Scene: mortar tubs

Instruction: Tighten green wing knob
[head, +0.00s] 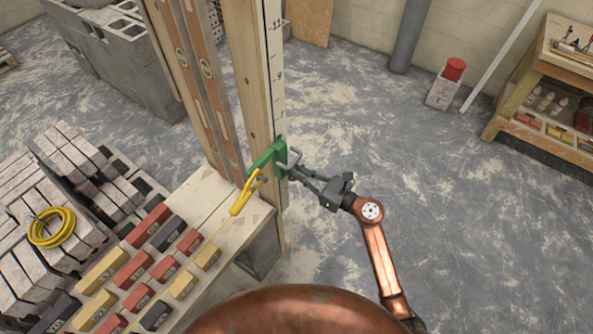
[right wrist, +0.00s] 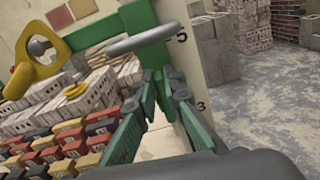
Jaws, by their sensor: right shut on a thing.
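A green clamp (head: 278,156) sits around a wooden post (head: 258,100) that has a numbered scale on its face. It also shows in the right wrist view (right wrist: 112,24), with a grey metal bar in front of it. My right gripper (head: 299,173) reaches the clamp from the right. In the right wrist view its fingertips (right wrist: 165,88) are shut on the green wing knob (right wrist: 150,92) at the clamp's face. The knob is largely hidden between the fingers, so its angle cannot be told. My left gripper is not in view.
Coloured bricks (head: 150,268) lie in rows on a bench below. Spirit levels (head: 205,70) stand left of the post. Grey blocks and a yellow hose coil (head: 52,228) are farther left.

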